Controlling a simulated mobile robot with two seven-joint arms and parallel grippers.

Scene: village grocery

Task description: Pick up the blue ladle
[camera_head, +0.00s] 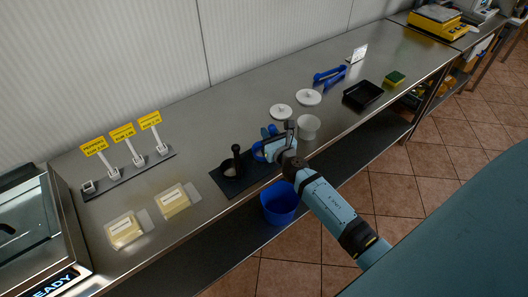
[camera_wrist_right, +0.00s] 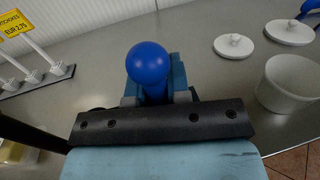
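The blue ladle stands upright on the dark mat (camera_head: 231,187). In the head view part of its blue bowl (camera_head: 257,153) shows beside my right gripper (camera_head: 270,143), which covers much of the rest. In the right wrist view the ladle's round blue knob (camera_wrist_right: 148,62) rises just beyond the right gripper (camera_wrist_right: 157,97), with the handle between its fingers. The frames do not show clearly whether the fingers press on the handle. A black ladle (camera_head: 235,160) stands on the same mat, to the left. My left gripper is out of view.
A white cup (camera_head: 308,127) stands close to the right of my right gripper, with two white lids (camera_head: 308,97) behind. Butter-like blocks (camera_head: 173,200) and yellow price signs (camera_head: 122,133) are to the left. A blue bucket (camera_head: 280,204) is below the counter's front edge.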

